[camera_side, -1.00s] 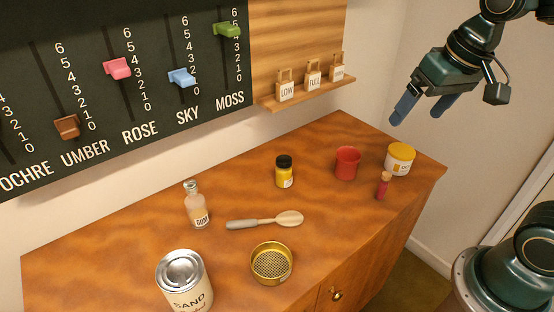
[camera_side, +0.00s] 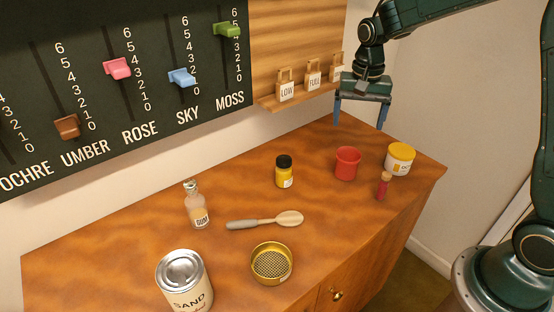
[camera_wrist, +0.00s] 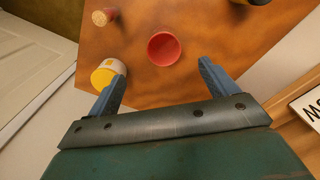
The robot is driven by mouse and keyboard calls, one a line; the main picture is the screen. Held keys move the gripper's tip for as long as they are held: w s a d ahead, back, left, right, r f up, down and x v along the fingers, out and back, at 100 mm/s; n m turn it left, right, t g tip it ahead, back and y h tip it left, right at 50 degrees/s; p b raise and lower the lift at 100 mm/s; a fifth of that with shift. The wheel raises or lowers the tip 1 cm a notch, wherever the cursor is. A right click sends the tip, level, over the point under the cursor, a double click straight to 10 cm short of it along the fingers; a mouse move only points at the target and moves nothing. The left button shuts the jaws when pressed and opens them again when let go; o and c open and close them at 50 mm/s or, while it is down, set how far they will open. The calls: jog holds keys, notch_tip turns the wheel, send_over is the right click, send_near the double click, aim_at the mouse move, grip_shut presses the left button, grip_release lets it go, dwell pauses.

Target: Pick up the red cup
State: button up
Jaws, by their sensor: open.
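The red cup (camera_side: 347,164) stands upright on the wooden table, between the yellow-labelled black-capped jar and the yellow-lidded white tub. In the wrist view the red cup (camera_wrist: 164,49) is seen from above, ahead of the fingers and roughly midway between them. My gripper (camera_side: 358,121) is above the table, higher than the cup and apart from it, with its blue fingers pointing down. In the wrist view my gripper (camera_wrist: 162,84) has its two fingers spread, with nothing between them.
The white tub (camera_side: 399,160) and a corked red vial (camera_side: 383,187) stand right of the cup. The black-capped jar (camera_side: 284,171) stands left. A spoon (camera_side: 266,221), sieve (camera_side: 272,264), glass bottle (camera_side: 196,205) and sand tin (camera_side: 184,283) are further left. A shelf (camera_side: 300,95) with tagged weights is behind my gripper.

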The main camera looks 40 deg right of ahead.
aim_at(347, 165)
jog(key=shift+w+d+f+m+g, duration=0.2)
jog(key=shift+w+f, duration=0.15)
jog(key=shift+f, duration=0.25)
jog(key=shift+w+d+f+m+g, duration=0.1)
jog(key=shift+w+d+f, duration=0.1)
jog(key=shift+w+f, duration=0.3)
jog(key=shift+s+f, duration=0.15)
jog(key=shift+s+f, duration=0.1)
jog(key=shift+f, duration=4.1)
jog(key=shift+a+f, duration=0.1)
jog(key=shift+f, duration=2.5)
jog(key=c, duration=1.1)
